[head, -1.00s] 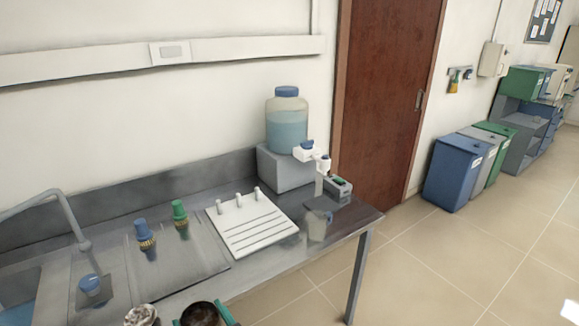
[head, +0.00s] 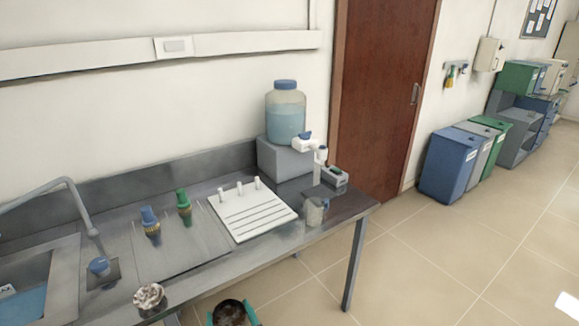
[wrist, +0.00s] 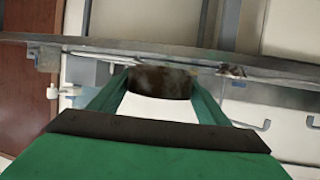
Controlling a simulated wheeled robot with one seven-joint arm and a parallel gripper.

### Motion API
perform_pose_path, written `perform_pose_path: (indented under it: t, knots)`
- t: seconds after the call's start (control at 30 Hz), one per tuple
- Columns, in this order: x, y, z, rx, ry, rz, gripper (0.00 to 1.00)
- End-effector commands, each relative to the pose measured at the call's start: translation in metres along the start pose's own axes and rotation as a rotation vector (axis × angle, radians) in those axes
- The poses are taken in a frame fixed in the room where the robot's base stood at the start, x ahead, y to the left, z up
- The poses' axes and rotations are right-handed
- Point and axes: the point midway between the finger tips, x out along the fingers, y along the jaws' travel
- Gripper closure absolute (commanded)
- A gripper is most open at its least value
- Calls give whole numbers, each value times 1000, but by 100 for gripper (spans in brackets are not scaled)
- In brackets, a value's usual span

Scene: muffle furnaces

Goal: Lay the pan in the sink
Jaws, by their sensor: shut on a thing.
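A dark brown round pan (head: 231,314) shows at the bottom edge of the head view, between the green fingers of my gripper (head: 234,317). It is in front of the counter's front edge, and its lower part is cut off. In the wrist view, the dark pan (wrist: 160,82) sits between the far ends of my green fingers (wrist: 158,92), which are shut on it. The sink (head: 66,270) is a grey basin with a blue inside at the left of the counter, well left of my gripper. Its left side is cut off.
A crumpled whitish-brown object (head: 150,297) stands near the counter's front edge, between the sink and my gripper. A faucet (head: 75,200) arches behind the sink.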

Motion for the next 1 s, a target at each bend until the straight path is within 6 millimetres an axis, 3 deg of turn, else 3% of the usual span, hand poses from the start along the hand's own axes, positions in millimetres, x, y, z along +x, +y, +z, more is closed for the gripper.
perform_pose_path:
  t: [0.3,0.5,0.6,0.8,1.0]
  knots:
    - [30,72,130,74,-12,193,55]
    - [23,106,219,113,-10,302,55]
    - [15,115,254,126,-8,340,55]
    - [2,124,293,140,-2,381,55]
    - [-1,126,300,143,1,389,55]
